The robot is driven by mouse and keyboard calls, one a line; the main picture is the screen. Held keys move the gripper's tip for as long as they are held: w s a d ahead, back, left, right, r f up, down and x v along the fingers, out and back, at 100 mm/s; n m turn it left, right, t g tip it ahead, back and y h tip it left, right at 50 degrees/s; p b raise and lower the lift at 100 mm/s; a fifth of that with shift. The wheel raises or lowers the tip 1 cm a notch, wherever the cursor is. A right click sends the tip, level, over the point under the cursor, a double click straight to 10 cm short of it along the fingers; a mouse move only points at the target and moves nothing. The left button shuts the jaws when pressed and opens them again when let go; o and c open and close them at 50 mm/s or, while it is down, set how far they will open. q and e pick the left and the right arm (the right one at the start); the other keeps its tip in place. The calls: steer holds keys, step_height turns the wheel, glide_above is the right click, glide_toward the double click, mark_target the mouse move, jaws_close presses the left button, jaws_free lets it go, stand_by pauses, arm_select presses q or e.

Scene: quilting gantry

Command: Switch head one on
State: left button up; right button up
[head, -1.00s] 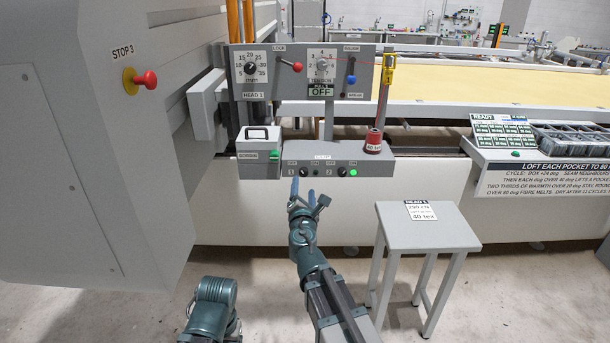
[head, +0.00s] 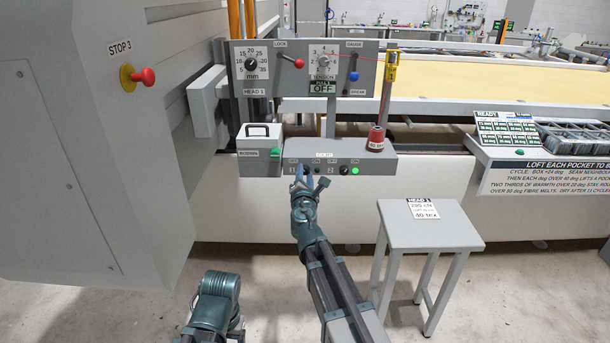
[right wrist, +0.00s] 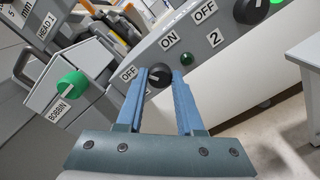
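The grey control box (head: 385,166) carries two black knobs. Knob 1 (right wrist: 160,75) sits between my right gripper's (right wrist: 161,82) two blue fingertips in the right wrist view, with OFF and ON labels beside it. The fingers are apart, one on each side of the knob; I cannot tell whether they touch it. The small lamp (right wrist: 186,59) by knob 1 is dark green and unlit. In the head view my right gripper (head: 304,172) partly hides knob 1. Knob 2 (head: 343,170) has a lit green lamp (head: 355,170). The head 1 panel (head: 284,72) display reads OFF.
A bobbin box (head: 259,141) with a green knob stands left of the control box, and a red thread cone (head: 376,138) sits on its right end. A red stop button (head: 143,77) is at the left. A grey stool (head: 440,232) stands at the right.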

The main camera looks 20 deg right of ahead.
jaws_close()
steer(key=shift+m, duration=0.3)
steer(key=m, duration=0.4)
steer(key=shift+m, duration=0.4)
steer(key=m, duration=0.6)
steer(key=shift+s, duration=0.1)
steer(key=shift+m, duration=0.4)
steer(key=o, duration=0.9)
jaws_free()
steer(key=shift+c, duration=0.2)
